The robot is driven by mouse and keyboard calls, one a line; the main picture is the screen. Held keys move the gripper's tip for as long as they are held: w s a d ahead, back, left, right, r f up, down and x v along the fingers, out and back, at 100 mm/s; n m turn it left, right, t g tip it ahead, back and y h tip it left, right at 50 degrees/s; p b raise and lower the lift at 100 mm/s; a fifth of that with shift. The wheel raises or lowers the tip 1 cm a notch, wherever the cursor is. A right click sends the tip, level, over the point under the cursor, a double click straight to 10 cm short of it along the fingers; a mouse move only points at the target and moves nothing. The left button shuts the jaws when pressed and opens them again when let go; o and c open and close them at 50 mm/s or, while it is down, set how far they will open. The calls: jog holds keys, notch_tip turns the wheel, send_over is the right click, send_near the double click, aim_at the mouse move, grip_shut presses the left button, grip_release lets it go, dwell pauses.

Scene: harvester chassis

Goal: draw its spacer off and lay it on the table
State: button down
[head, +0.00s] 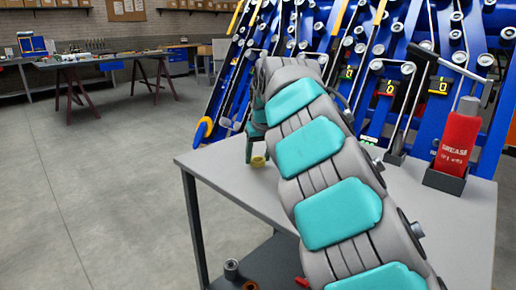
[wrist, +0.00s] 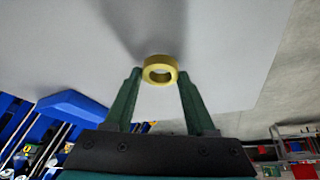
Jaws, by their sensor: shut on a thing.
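The spacer is a yellow ring (wrist: 160,60) between the tips of my gripper's green fingers (wrist: 159,75) in the wrist view. My gripper is shut on it, and the ring's hole is open with no pin in it. In the head view my gripper (head: 255,148) points down by the table's back left corner, and a little of the yellow spacer (head: 258,161) shows below it. The grey table (head: 445,215) lies beneath; I cannot tell whether the spacer touches it. My arm hides much of the tabletop.
A red grease bottle (head: 456,142) stands in a dark holder at the table's right, with a black-handled tool beside it. The blue chassis (head: 325,70) with rods and yellow number tags rises behind. A lower shelf (head: 275,262) holds small parts. Open floor lies left.

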jog(key=shift+f, duration=0.1)
jog(key=shift+c, duration=0.7)
grip_release()
jog(key=a+v, duration=0.1)
jog(key=v, duration=0.6)
jog(key=shift+s+d+r+b, duration=0.2)
jog(key=shift+d+r+b, duration=0.15)
jog(key=shift+d, duration=0.2)
